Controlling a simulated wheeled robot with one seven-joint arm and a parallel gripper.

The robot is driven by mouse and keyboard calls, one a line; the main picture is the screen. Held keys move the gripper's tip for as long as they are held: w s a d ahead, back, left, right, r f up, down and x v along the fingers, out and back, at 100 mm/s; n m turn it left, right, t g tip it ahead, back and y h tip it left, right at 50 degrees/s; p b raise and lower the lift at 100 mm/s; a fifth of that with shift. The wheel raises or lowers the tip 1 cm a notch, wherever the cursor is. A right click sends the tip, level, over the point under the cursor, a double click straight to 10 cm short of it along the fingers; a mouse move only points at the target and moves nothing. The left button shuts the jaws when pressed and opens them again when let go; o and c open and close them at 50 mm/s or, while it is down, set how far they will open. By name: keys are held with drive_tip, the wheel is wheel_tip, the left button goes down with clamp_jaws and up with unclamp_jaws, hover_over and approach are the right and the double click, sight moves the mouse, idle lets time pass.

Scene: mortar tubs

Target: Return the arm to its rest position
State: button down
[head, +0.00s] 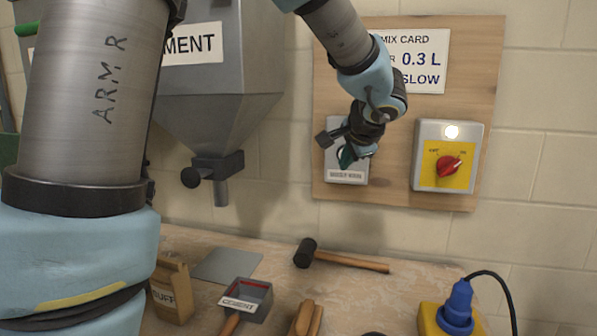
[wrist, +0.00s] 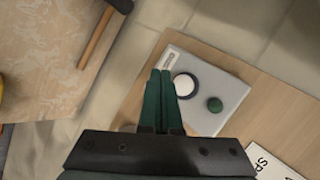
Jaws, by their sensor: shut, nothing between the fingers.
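My arm reaches from the top of the head view toward a wooden board (head: 396,185) on the wall. My gripper (head: 346,158) is in front of a grey control box (head: 346,179) and hides much of it. In the wrist view the two green fingers of my gripper (wrist: 160,74) are together, with nothing between them. The same grey box (wrist: 225,92) there carries a white round part (wrist: 185,86) and a green round button (wrist: 215,104). The fingertips appear beside the white part; I cannot tell whether they touch the box.
A switch box (head: 448,133) with a red knob (head: 448,166) and a lit lamp (head: 452,132) is right of my gripper. A cement hopper (head: 225,95) hangs left.

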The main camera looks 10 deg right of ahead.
drive_tip(key=a+f+n+g+y, duration=0.1)
drive_tip(key=a+f+n+g, duration=0.15)
drive_tip(key=a+f, duration=0.45)
drive_tip(key=a+f+n+g+y, duration=0.1)
drive_tip(key=a+f+n+g, duration=0.15)
drive_tip(key=a, duration=0.85)
drive_tip(key=s+a+f+n+g, duration=0.1)
drive_tip(key=s+a+f+n, duration=0.3)
drive_tip(key=a, duration=0.3)
drive_tip(key=s+a+f+n+g+h, duration=0.1)
drive_tip(key=s+a+f+n+g, duration=0.1)
drive_tip(key=s+a+f+n, duration=0.2)
drive_tip(key=s+a+n, duration=0.2)
drive_tip(key=a, duration=0.2)
drive_tip(key=shift+s+f+n, duration=0.15)
drive_tip(key=shift+s+n, duration=0.15)
drive_tip(key=shift+s, duration=0.05)
